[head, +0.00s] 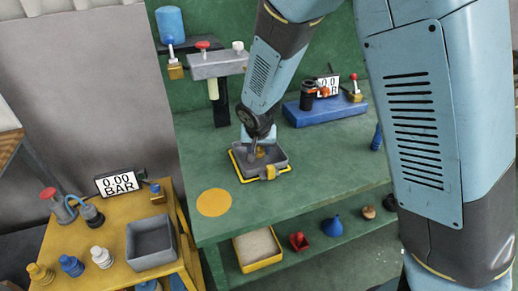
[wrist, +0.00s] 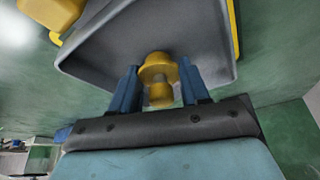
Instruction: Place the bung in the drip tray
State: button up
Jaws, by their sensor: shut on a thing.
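The drip tray (head: 279,160) is a shallow grey tray inside a yellow outline on the green bench, with a yellow block on its front edge. Its grey wall fills the upper part of the wrist view (wrist: 100,50). The bung (wrist: 158,72) is a small yellow stepped piece between the blue fingers of my gripper (wrist: 158,82). My gripper (head: 257,148) is shut on it and points down within the tray's outline in the head view.
A yellow cart on the left holds a grey bin (head: 150,243), a pressure display (head: 115,184) and several stepped fittings (head: 71,265). A blue block with fittings (head: 325,108) stands behind right of the tray. An orange disc (head: 214,202) marks the bench front left.

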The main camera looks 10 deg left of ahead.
jog(key=shift+f, duration=0.15)
jog(key=o, duration=1.1)
jog(key=shift+s+r, duration=0.2)
jog(key=shift+r, duration=0.4)
jog(key=v, duration=1.1)
jog(key=shift+d, duration=0.15)
